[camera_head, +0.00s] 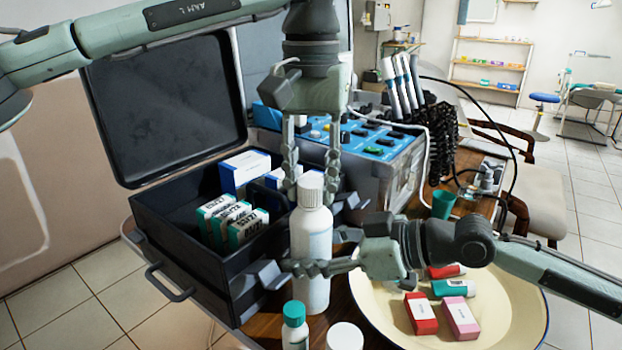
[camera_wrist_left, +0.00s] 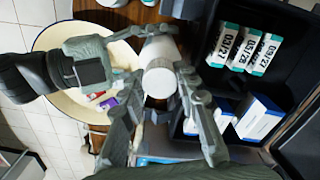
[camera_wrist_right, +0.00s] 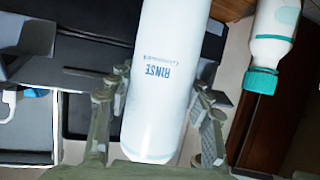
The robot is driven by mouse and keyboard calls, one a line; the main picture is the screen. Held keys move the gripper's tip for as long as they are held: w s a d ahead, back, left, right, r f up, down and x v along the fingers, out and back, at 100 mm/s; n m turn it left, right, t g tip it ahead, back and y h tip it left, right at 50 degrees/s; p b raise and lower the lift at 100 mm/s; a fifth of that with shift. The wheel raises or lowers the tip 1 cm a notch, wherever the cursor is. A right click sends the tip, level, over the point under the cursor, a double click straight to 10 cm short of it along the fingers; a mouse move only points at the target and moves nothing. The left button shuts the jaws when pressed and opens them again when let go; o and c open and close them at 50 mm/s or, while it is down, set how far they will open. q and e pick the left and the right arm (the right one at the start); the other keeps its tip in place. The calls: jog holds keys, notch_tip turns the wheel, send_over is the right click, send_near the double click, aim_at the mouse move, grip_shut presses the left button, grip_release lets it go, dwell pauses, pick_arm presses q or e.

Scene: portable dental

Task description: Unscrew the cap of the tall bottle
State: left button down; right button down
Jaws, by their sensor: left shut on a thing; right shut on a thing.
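The tall white bottle (camera_head: 312,240) stands upright at the front of the open case. Its ribbed white cap (camera_head: 311,188) is on its top, and the cap also shows end-on in the left wrist view (camera_wrist_left: 160,80). My left gripper (camera_head: 312,198) points down from above, with its fingers shut on the cap from both sides. My right gripper (camera_head: 312,267) comes in from the right and is shut on the bottle's body. In the right wrist view the body (camera_wrist_right: 165,75), printed "RINSE", lies between its fingers.
A small teal-capped bottle (camera_head: 294,325) and a white round lid (camera_head: 344,337) stand close in front. A cream basin (camera_head: 520,320) with several small boxes is at right. The black case (camera_head: 165,225) holds several boxes. A blue-topped unit (camera_head: 370,140) stands behind.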

pick_arm(q)
jog(key=n, duration=0.5)
jog(key=shift+n, duration=0.4)
jog(key=n, duration=1.4)
jog(key=shift+r+n, duration=0.1)
jog(key=shift+n, duration=0.2)
jog(key=n, duration=1.4)
jog(key=shift+n, duration=0.3)
jog(key=n, duration=0.4)
jog(key=shift+n, duration=0.4)
jog(key=n, duration=0.3)
jog(key=shift+n, duration=0.3)
